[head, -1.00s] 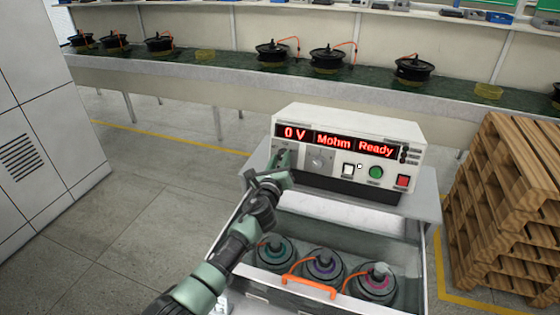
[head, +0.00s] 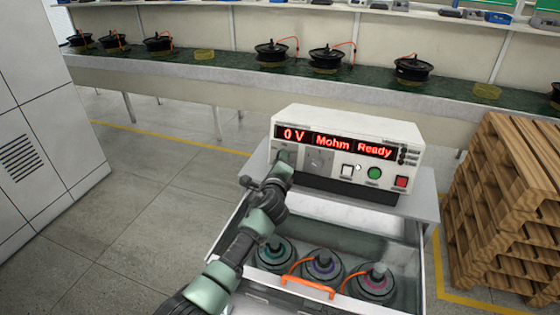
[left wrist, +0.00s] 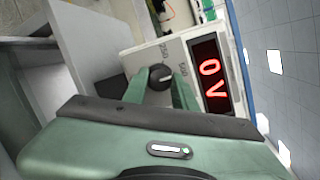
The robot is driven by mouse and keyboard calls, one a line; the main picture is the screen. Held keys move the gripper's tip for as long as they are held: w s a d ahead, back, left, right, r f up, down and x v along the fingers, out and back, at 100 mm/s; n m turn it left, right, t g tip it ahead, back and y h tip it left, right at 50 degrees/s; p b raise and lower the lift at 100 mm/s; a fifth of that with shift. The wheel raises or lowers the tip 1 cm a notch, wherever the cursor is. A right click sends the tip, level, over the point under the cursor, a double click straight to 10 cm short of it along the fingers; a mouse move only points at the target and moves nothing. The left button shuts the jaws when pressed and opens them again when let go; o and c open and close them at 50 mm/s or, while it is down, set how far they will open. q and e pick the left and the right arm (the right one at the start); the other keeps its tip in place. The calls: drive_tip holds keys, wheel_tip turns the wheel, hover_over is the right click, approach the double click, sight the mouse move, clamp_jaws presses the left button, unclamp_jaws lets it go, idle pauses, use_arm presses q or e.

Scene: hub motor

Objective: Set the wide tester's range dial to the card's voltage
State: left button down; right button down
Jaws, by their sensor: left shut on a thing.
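The wide tester (head: 345,125) is a white box with red displays that read "0 V", "Mohm" and "Ready". My left gripper (head: 284,156) is at the tester's left front and hides the dial in the head view. In the left wrist view, its two green fingers (left wrist: 160,88) are on either side of the dial, shut on it. No voltage card can be made out. My right gripper is not in view.
The tester stands on a grey cabinet. An open drawer (head: 424,270) below it holds several motors (head: 323,268) with orange cables. Wooden pallets (head: 505,205) stand at the right. A long bench (head: 230,78) with hub motors runs along the back. The floor at left is clear.

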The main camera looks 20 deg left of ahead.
use_arm(q)
drive_tip(key=shift+f, duration=0.1)
idle(0.3)
drive_tip(key=c, duration=1.1)
unclamp_jaws()
drive_tip(key=shift+s, duration=0.1)
drive_tip(key=v, duration=0.7)
drive_tip(key=shift+s+b, duration=0.3)
